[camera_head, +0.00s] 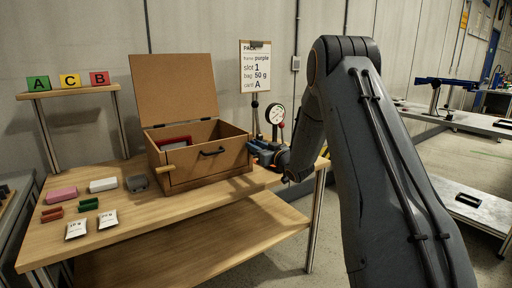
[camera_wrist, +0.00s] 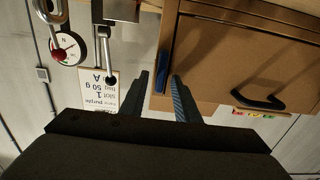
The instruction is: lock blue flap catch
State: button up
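A cardboard-brown box (camera_head: 215,165) with a raised lid (camera_head: 172,90) stands on the wooden table. Its front has a black handle (camera_head: 212,151), which also shows in the wrist view (camera_wrist: 258,100). A narrow blue strip (camera_wrist: 164,66) runs along the box's side edge in the wrist view; it may be the blue flap catch, but I cannot tell its position. In the head view my gripper (camera_head: 264,149) is at the box's right side, partly hidden by my arm.
A dial gauge (camera_head: 275,114) and metal levers (camera_wrist: 103,50) stand close beside my gripper. A paper sign (camera_head: 255,66) is behind. Packets (camera_head: 77,229) and coloured blocks lie on the table's left, below a letter-card shelf (camera_head: 70,91). The table's front middle is clear.

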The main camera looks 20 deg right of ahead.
grip_shut()
jog(key=shift+n, duration=0.3)
jog(key=n+b, duration=0.3)
jog(key=n, duration=0.2)
jog(key=a+f+n+b, duration=0.1)
jog(key=n+b, duration=0.3)
jog(key=n, duration=0.2)
jog(key=n+b, duration=0.4)
jog(key=n, duration=0.2)
jog(key=shift+s+a+f, duration=0.25)
jog(key=shift+a+f, duration=0.05)
jog(key=shift+f, duration=0.1)
jog(key=shift+n, duration=0.3)
grip_release()
